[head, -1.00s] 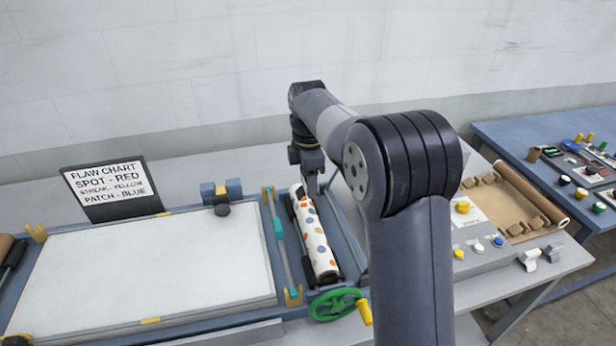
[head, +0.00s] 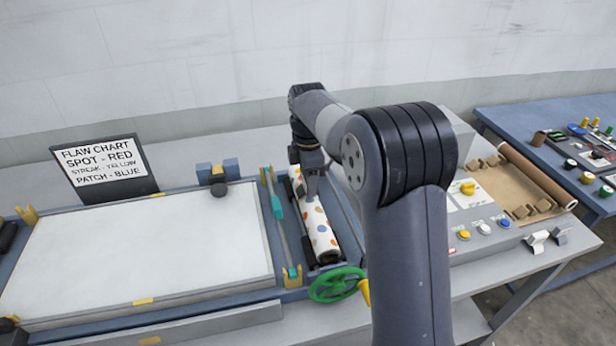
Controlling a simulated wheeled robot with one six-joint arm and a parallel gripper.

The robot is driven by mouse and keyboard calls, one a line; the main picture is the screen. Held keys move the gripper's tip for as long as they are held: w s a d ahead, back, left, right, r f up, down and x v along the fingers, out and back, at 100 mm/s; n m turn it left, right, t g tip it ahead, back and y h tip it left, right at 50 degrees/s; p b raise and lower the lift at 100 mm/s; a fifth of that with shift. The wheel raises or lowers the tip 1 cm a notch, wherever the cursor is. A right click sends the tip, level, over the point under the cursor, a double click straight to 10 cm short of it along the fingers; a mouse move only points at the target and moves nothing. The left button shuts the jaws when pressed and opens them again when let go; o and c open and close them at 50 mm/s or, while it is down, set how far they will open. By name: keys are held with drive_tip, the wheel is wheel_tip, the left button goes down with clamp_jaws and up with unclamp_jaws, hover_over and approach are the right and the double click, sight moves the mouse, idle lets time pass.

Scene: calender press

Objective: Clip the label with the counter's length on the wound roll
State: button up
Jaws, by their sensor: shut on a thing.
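No counter reading is legible. Two small white clip-like pieces (head: 538,240) and (head: 560,234) stand at the right bench edge.
A green handwheel (head: 337,285) with a yellow handle sits at the roll's near end. A flaw chart (head: 104,168) stands behind the white bed (head: 140,250). A control panel (head: 482,230) and brown tray (head: 525,195) are right of my arm. A blue table (head: 500,125) stands farther right.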

drive_tip(key=shift+f+b, duration=0.3)
drive_tip(key=shift+f, duration=0.2)
drive_tip(key=o, duration=1)
wheel_tip(320, 180, up, 11)
drive_tip(key=shift+f, duration=0.1)
idle(0.5)
wheel_tip(320, 180, down, 11)
drive_tip(key=shift+r, duration=0.1)
drive_tip(key=shift+r+p, duration=0.3)
drive_tip(key=shift+r, duration=0.15)
drive_tip(key=shift+f, duration=0.1)
